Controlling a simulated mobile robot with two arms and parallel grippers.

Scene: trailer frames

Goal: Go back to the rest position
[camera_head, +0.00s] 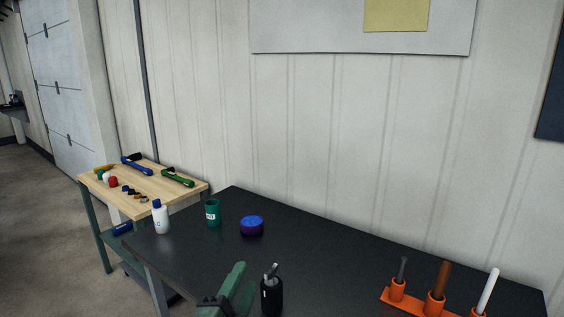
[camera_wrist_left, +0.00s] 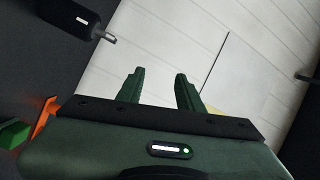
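My left gripper (camera_head: 238,275) is at the bottom of the head view, over the black table (camera_head: 330,262). In the left wrist view its two green fingers (camera_wrist_left: 160,75) stand apart with nothing between them, so it is open and empty. A black container with a metal tip (camera_head: 271,296) appears just right of the gripper in the head view. A similar dark object with a metal tip (camera_wrist_left: 75,18) shows at the upper left of the wrist view. My right gripper is in neither view.
A white bottle with a blue cap (camera_head: 162,220), a green container (camera_head: 212,214) and a blue-purple round object (camera_head: 252,226) stand on the black table. An orange rack (camera_head: 412,303) holds upright tools at right. A wooden table (camera_head: 150,185) with tools stands beyond, at left.

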